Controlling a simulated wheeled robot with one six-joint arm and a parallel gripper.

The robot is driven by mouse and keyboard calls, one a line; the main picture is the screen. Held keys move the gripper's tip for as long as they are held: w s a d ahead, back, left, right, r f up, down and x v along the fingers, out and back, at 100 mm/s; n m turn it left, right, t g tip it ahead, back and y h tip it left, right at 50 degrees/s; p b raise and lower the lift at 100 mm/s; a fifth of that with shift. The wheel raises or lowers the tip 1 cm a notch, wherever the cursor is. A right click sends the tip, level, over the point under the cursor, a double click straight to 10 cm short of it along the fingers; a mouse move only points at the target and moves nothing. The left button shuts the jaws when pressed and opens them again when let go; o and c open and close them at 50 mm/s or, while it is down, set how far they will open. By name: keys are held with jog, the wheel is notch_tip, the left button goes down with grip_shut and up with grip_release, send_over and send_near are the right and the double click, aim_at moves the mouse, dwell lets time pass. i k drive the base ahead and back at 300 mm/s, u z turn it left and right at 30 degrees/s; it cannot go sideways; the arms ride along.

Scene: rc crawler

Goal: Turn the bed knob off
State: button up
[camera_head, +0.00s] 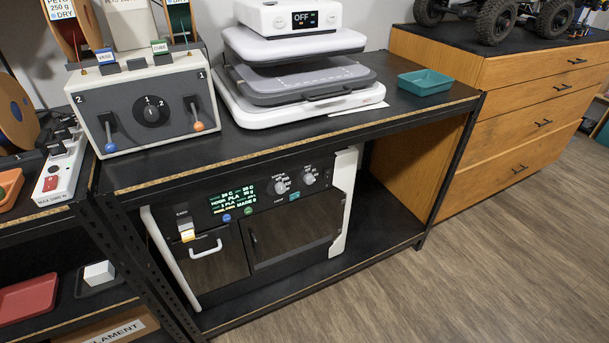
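A black and white printer-like machine (347,200) stands on the lower shelf under the bench top. Its upper front panel has two grey knobs side by side, a left knob (281,187) and a right knob (310,178). Small labels sit above and beside each knob; the right one's heading is short and seems to read BED, but it is too small to be sure. I cannot tell the pointer settings clearly. A lit display (232,199) with green and yellow text is left of the knobs. My gripper is not in view.
On the bench top stand a grey box (130,128) with levers and a dial, a white press (300,75) showing OFF, and a teal tray (425,82). A wooden drawer cabinet (520,85) is at right. The wood floor (440,270) in front is clear.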

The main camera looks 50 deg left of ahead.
aim_at(308, 178)
jog(key=u, duration=0.65)
jog(key=i, duration=0.85)
jog(key=u, duration=0.7)
